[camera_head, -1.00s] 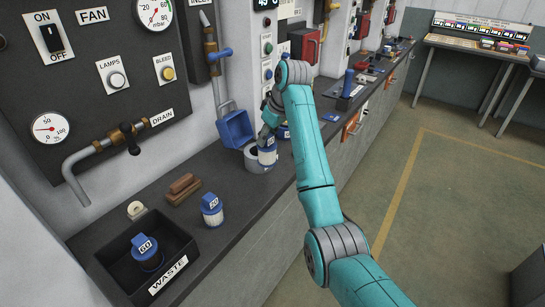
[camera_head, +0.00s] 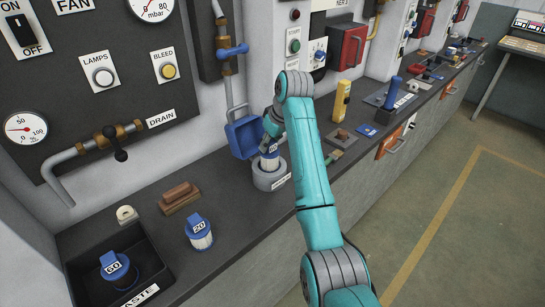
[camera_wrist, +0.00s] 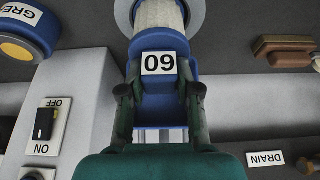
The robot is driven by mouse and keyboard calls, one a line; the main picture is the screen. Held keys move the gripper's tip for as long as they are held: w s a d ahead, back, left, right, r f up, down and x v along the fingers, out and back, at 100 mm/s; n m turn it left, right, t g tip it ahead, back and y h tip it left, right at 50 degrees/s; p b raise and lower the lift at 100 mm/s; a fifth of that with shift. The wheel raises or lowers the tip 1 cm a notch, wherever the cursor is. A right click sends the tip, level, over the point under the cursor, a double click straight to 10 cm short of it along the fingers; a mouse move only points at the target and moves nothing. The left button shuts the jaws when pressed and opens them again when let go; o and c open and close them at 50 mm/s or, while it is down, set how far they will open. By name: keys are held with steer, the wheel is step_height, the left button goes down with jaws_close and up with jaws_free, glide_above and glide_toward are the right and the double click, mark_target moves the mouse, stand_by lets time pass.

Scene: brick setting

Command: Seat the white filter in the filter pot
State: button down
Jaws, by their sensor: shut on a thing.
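My gripper (camera_head: 271,139) is shut on a white filter (camera_head: 270,161) with a blue cap. In the wrist view, the gripper's fingers (camera_wrist: 158,90) grip both sides of the filter's blue cap (camera_wrist: 158,70), whose label reads 60 upside down. The filter's white pleated body (camera_wrist: 160,13) points at the grey round filter pot (camera_wrist: 196,14). In the head view, the filter is upright at the mouth of the grey pot (camera_head: 270,181), with white body showing above the rim. Its lower end is hidden; I cannot tell how deep it is.
Another blue-capped white filter (camera_head: 200,233), marked 20, stands on the bench. A blue-capped filter marked 60 (camera_head: 115,268) lies in the black waste bin (camera_head: 85,246). A brown block (camera_head: 179,197) lies near the wall. A blue box (camera_head: 244,138) stands close behind the pot.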

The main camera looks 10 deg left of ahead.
mark_target(269, 155)
steer(key=shift+f, duration=2.4)
steer(key=shift+f, duration=0.1)
steer(key=c, duration=0.8)
jaws_free()
steer(key=v, duration=1.2)
